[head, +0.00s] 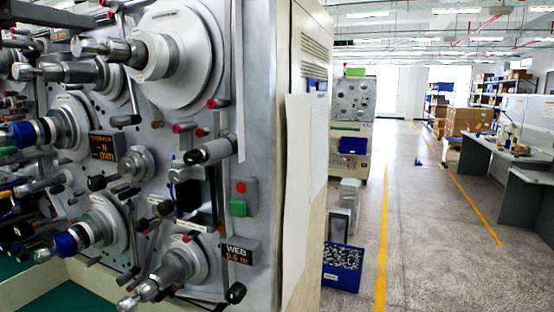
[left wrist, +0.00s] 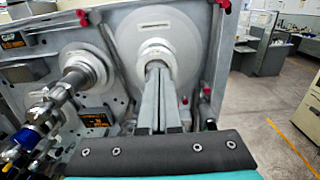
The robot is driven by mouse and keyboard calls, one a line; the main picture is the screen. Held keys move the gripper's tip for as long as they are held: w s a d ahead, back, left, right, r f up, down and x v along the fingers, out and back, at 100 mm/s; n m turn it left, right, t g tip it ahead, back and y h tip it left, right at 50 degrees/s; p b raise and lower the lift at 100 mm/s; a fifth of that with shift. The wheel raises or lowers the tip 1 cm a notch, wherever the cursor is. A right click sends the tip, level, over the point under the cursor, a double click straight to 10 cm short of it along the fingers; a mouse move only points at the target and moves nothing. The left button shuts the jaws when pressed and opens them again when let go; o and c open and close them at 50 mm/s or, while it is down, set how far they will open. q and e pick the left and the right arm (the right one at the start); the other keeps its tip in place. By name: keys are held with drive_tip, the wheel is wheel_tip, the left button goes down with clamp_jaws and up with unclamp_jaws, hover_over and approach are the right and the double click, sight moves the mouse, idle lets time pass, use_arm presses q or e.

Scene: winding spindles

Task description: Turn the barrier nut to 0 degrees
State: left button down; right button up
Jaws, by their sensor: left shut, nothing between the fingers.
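I cannot tell by label which part is the barrier nut. Chrome nuts and collars sit on several spindles of the grey winding panel (head: 150,120). The upper spindle nut (head: 112,48) stands out in front of a large pale disc (head: 200,50) in the head view. My left gripper (left wrist: 157,68) is shut and empty in the left wrist view. Its fingers point at the hub (left wrist: 157,50) of a large white disc (left wrist: 188,45) and hide part of it. Contact is not clear. In the head view I cannot clearly make the gripper out. My right gripper is not in view.
Another chrome spindle (left wrist: 76,76) and a blue-collared one stand close left of my left gripper. Red-knobbed levers, a green button (head: 238,208) and a WEB display (head: 238,252) are on the panel. A blue bin (head: 343,267) stands on the floor. The aisle at right is open.

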sight(95, 39)
use_arm(q)
drive_tip(key=shift+p+x, duration=0.55)
drive_tip(key=shift+x, duration=1.05)
drive_tip(key=shift+d, duration=0.1)
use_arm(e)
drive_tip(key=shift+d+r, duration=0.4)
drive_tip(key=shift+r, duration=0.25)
use_arm(q)
drive_tip(key=shift+w+f, duration=0.1)
drive_tip(key=shift+f, duration=0.3)
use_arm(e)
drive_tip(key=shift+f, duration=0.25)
